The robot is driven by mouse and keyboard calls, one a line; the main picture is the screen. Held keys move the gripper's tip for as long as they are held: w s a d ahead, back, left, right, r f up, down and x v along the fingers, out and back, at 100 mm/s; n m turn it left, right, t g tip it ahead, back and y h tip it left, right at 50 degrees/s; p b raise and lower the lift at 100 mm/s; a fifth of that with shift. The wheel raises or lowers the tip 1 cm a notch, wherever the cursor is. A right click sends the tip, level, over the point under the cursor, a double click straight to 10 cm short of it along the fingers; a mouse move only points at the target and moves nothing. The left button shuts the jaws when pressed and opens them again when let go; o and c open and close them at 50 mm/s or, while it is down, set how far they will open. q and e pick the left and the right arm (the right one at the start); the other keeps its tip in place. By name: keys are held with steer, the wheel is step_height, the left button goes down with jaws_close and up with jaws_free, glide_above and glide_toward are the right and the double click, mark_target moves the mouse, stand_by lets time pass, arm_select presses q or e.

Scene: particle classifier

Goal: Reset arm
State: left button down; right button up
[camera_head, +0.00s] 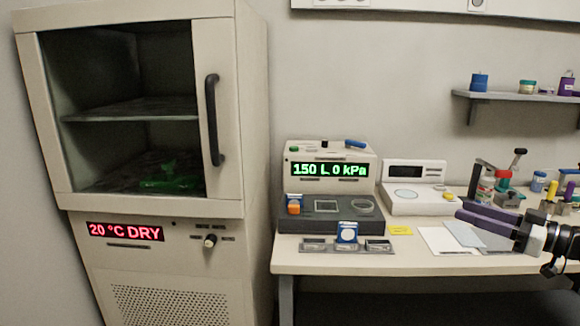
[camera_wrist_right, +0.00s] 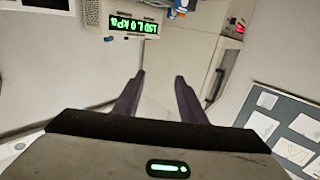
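My right gripper (camera_head: 460,209) comes in from the right edge in the head view, with two dark purple fingers pointing left above the bench's right part. In the right wrist view my right gripper (camera_wrist_right: 160,76) has its two fingers well apart, and nothing is between them. My left gripper and left arm do not show in either view.
A tall cabinet (camera_head: 228,130) with a dark handle stands at left. The bench (camera_head: 330,264) carries a green-display device (camera_head: 300,183), a white device (camera_head: 420,202), papers (camera_head: 433,240) and small jars. A shelf (camera_head: 500,96) hangs above at right.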

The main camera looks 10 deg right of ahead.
steer(key=w+a+f+g, duration=0.2)
steer(key=w+a+f, duration=0.1)
steer(key=a+f, duration=1.25)
steer(key=s+a+f, duration=0.4)
steer(key=a+f, duration=0.3)
steer(key=a, duration=0.3)
steer(key=s+a+f, duration=0.4)
steer(key=a+f, duration=0.3)
steer(key=a, duration=0.2)
steer(key=s+a+f+m+g+h, duration=0.1)
steer(key=s+a+f+h, duration=0.15)
steer(key=s+a, duration=0.2)
steer(key=s+a+f+m+h, duration=0.1)
steer(key=s+a+f+m, duration=0.1)
steer(key=s+a+f, duration=0.3)
steer(key=s+d+f+g+h, duration=0.1)
steer(key=s+d+f+h, duration=0.1)
steer(key=s, duration=0.6)
steer(key=s+d+f+m+g+h, duration=0.1)
steer(key=s+d, duration=0.3)
steer(key=s, duration=0.4)
steer(key=shift+s+f+g+h, duration=0.15)
steer(key=shift+f+g+h, duration=0.25)
steer(key=shift+g, duration=0.4)
